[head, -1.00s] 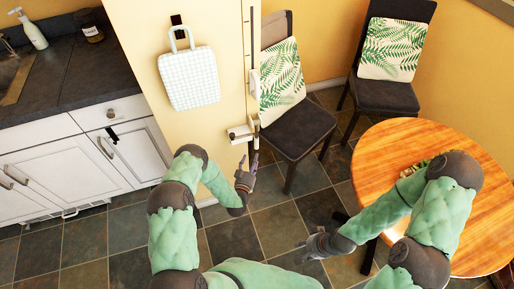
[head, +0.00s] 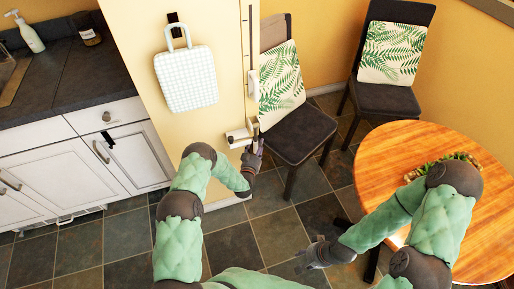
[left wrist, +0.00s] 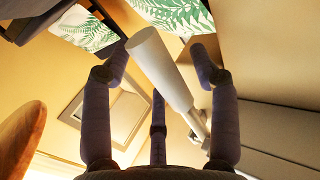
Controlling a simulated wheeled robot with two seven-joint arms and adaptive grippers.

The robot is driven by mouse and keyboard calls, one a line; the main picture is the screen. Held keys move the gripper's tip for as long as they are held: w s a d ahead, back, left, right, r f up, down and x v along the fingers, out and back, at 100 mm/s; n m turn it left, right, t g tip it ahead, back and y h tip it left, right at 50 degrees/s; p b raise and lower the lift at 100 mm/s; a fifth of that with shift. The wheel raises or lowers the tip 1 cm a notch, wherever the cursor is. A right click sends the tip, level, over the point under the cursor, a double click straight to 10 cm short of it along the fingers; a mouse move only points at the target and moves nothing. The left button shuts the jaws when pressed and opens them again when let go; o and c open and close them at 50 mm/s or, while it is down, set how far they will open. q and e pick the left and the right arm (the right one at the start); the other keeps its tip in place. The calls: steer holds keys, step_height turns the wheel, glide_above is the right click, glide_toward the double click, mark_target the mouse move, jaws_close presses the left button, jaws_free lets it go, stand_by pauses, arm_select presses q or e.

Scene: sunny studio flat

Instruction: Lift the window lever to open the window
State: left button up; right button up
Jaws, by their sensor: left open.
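The window lever (head: 239,137) is a white handle low on the edge of the yellow wall in the head view. In the left wrist view the lever (left wrist: 160,70) is a pale rod reaching between my spread fingers, nearer the right one. My left gripper (head: 256,146) is at the lever's right end; it also shows in the left wrist view (left wrist: 155,72), open. I cannot tell whether a finger touches the lever. My right gripper (head: 308,257) hangs low beside the table, away from the lever; its fingers are too small to judge. The window pane itself cannot be made out.
A chair (head: 300,136) with a leaf-print cushion stands just right of my left gripper. A second chair (head: 390,84) is behind the round wooden table (head: 380,165). A checked bag (head: 187,80) hangs on the wall. White cabinets (head: 60,175) stand left. Tiled floor lies between.

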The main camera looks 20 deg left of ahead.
arm_select(q)
jaws_close()
steer(key=s+d+r+n+g+h+p, duration=0.1)
steer(key=s+d+r+n+g+p, duration=0.3)
steer(key=s+g+p, duration=0.3)
steer(key=shift+s+d+r+h+p, duration=0.3)
steer(key=shift+s+d+p, duration=0.4)
steer(key=shift+p, duration=1.2)
steer(key=shift+w+d, duration=0.1)
